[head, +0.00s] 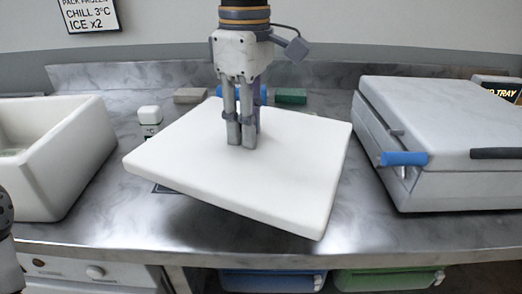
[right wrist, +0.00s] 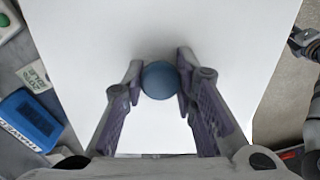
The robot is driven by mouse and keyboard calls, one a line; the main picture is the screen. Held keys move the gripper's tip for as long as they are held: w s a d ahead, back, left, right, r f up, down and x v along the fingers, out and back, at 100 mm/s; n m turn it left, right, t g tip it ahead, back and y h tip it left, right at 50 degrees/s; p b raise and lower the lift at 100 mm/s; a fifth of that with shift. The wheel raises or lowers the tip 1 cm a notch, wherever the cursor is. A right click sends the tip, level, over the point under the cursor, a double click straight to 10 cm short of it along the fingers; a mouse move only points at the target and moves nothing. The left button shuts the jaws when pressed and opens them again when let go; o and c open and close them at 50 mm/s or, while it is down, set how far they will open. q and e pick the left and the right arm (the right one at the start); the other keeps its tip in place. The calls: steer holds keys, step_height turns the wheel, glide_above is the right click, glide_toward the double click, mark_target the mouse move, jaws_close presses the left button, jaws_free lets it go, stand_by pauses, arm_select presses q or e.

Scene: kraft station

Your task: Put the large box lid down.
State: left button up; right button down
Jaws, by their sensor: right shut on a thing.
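The large box lid (head: 285,190) is a thick white slab in the middle of the head view, over the metal counter. It is turned at an angle, with its near corner toward the counter's front edge. My right gripper (head: 242,143) points down at the lid's middle. In the right wrist view, the right gripper (right wrist: 160,85) is shut on the lid's round blue knob (right wrist: 160,80), and the white lid fills the background. I cannot tell whether the lid's underside touches the counter. My left gripper is out of view.
An open white box (head: 60,190) stands at left. A grey case with a blue handle (head: 405,158) stands at right. Small grey (head: 190,95) and green (head: 291,96) blocks lie behind the lid. A blue device (right wrist: 32,120) shows beside the lid. Bare counter (head: 362,215) lies front right.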

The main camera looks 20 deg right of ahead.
mark_target(268, 131)
steer(key=d+f, duration=0.1)
steer(key=f, duration=0.1)
steer(key=w+d+f, duration=0.1)
steer(key=d+f, duration=0.1)
steer(key=f, duration=0.1)
steer(key=shift+w+d+f, duration=0.25)
steer(key=shift+d+f, duration=0.05)
steer(key=shift+f, duration=1.2)
steer(key=shift+f, duration=0.15)
steer(key=c, duration=1.3)
jaws_free()
step_height(268, 131, up, 12)
steer(key=shift+r, duration=0.15)
